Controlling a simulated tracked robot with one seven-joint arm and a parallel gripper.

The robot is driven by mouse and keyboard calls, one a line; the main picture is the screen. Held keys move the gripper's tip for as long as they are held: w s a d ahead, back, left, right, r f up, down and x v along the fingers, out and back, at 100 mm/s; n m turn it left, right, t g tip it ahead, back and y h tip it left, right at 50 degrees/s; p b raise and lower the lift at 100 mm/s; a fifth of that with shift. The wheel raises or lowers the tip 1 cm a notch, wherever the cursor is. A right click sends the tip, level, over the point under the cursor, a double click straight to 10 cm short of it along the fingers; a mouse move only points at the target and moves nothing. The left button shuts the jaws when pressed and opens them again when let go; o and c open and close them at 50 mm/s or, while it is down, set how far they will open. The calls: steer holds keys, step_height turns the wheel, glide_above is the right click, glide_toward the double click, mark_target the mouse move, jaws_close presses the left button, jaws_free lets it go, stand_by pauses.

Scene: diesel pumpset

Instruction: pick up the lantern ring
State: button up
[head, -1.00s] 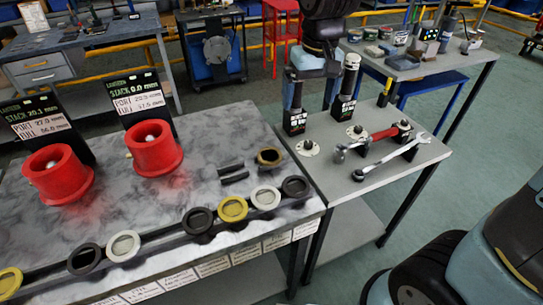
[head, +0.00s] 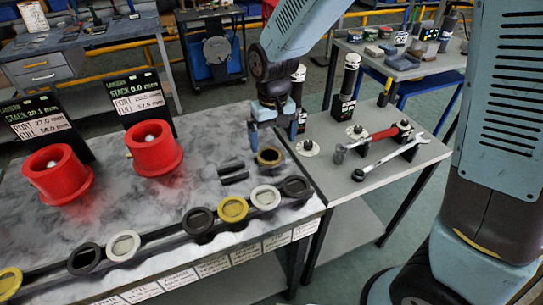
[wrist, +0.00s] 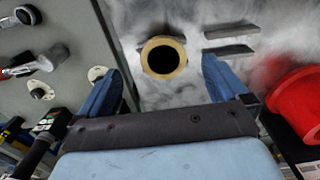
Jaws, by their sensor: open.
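A brass-coloured ring (head: 269,156), which looks like the lantern ring, lies flat near the right edge of the grey marbled bench, apart from the row of rings. In the wrist view the ring (wrist: 180,62) shows a dark round hole and sits ahead of my fingers, roughly between them. My gripper (head: 272,139) is open and empty, pointing down close above and just behind the ring. Its two blue fingers (wrist: 161,72) are spread to either side. I cannot tell the exact height of the fingertips over the bench.
Two dark bars (head: 233,172) lie left of the ring. A row of rings on a dark rail, including a yellow one (head: 233,209), runs along the bench front. Two red cups (head: 154,148) stand left. The side table (head: 330,180) holds a hammer and wrench.

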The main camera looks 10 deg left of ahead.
mark_target(271, 151)
steer(key=shift+w+a+f, duration=0.1)
steer(key=shift+w+f, duration=0.05)
steer(key=shift+f, duration=0.85)
steer(key=shift+w+a+f, duration=0.1)
steer(key=shift+a+f, duration=0.05)
steer(key=shift+f, duration=0.8)
steer(key=shift+w+a+f, duration=0.1)
steer(key=shift+w+f, duration=0.05)
steer(key=shift+f, duration=0.85)
steer(key=c, duration=1)
